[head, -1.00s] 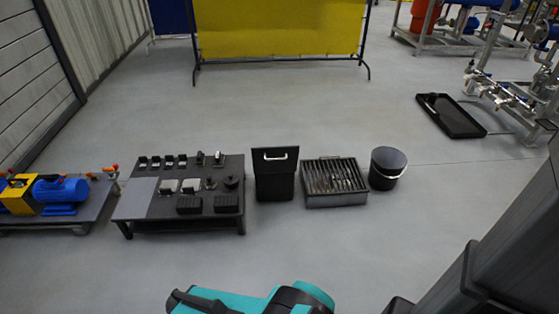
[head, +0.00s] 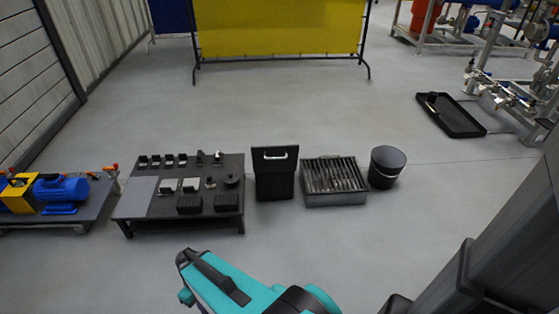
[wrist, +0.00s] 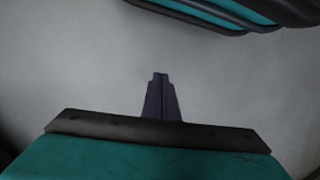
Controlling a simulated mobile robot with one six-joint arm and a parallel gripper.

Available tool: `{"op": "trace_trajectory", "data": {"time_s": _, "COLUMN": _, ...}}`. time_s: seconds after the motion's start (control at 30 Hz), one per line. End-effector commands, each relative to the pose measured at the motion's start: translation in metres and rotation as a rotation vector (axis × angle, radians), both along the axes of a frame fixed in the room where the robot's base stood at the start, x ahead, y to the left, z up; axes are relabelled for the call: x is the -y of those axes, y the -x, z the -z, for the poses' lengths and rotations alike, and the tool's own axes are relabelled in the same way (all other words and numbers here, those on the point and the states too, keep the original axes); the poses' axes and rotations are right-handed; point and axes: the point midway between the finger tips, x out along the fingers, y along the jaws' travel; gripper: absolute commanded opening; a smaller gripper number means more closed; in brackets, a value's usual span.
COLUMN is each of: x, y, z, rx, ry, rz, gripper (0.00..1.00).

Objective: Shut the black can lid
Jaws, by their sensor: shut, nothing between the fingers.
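Two black containers stand on the floor in the head view. The round black can (head: 387,168) is at the right, with a dark disc-like top (head: 389,156); I cannot tell whether this top is fully seated. The square black bin (head: 274,187) is left of it, with a wider flat panel (head: 275,165) bearing a pale handle at its top. The panel looks raised, and the bin's inside is hidden. My gripper (wrist: 160,76) is shut and empty in the wrist view, over bare grey floor. No can or lid shows there.
A metal tray with slats (head: 334,197) stands between bin and can. A low dark table (head: 140,212) with small parts is left of the bin. A black drip tray (head: 464,125) lies far right. Floor in front and behind is clear.

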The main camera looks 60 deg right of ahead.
Motion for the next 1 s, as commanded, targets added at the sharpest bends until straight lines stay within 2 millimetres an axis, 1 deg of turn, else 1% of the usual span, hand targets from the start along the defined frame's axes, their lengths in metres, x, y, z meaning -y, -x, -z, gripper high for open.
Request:
{"op": "trace_trajectory", "data": {"time_s": 0.03, "x": 0.013, "y": -0.012, "z": -0.005, "rx": 0.03, "ry": -0.013, "rz": 0.002, "gripper": 0.0}}
{"op": "trace_trajectory", "data": {"time_s": 0.17, "x": 0.044, "y": -0.036, "z": -0.017, "rx": 0.104, "ry": -0.042, "rz": -0.011, "gripper": 0.0}}
{"op": "trace_trajectory", "data": {"time_s": 0.2, "x": 0.055, "y": -0.042, "z": -0.021, "rx": 0.128, "ry": -0.048, "rz": -0.017, "gripper": 0.0}}
{"op": "trace_trajectory", "data": {"time_s": 0.37, "x": 0.099, "y": -0.066, "z": -0.039, "rx": 0.226, "ry": -0.065, "rz": -0.038, "gripper": 0.0}}
{"op": "trace_trajectory", "data": {"time_s": 0.5, "x": 0.142, "y": -0.082, "z": -0.056, "rx": 0.311, "ry": -0.066, "rz": -0.059, "gripper": 0.0}}
{"op": "trace_trajectory", "data": {"time_s": 0.57, "x": 0.161, "y": -0.088, "z": -0.065, "rx": 0.347, "ry": -0.06, "rz": -0.069, "gripper": 0.0}}
{"op": "trace_trajectory", "data": {"time_s": 0.77, "x": 0.23, "y": -0.1, "z": -0.094, "rx": 0.467, "ry": -0.029, "rz": -0.106, "gripper": 0.0}}
{"op": "trace_trajectory", "data": {"time_s": 0.8, "x": 0.244, "y": -0.101, "z": -0.101, "rx": 0.49, "ry": -0.02, "rz": -0.114, "gripper": 0.0}}
{"op": "trace_trajectory", "data": {"time_s": 0.87, "x": 0.266, "y": -0.102, "z": -0.11, "rx": 0.524, "ry": -0.004, "rz": -0.126, "gripper": 0.0}}
{"op": "trace_trajectory", "data": {"time_s": 0.9, "x": 0.281, "y": -0.102, "z": -0.117, "rx": 0.546, "ry": 0.009, "rz": -0.135, "gripper": 0.0}}
{"op": "trace_trajectory", "data": {"time_s": 0.97, "x": 0.303, "y": -0.101, "z": -0.128, "rx": 0.579, "ry": 0.027, "rz": -0.147, "gripper": 0.0}}
{"op": "trace_trajectory", "data": {"time_s": 1.0, "x": 0.318, "y": -0.099, "z": -0.135, "rx": 0.599, "ry": 0.043, "rz": -0.156, "gripper": 0.0}}
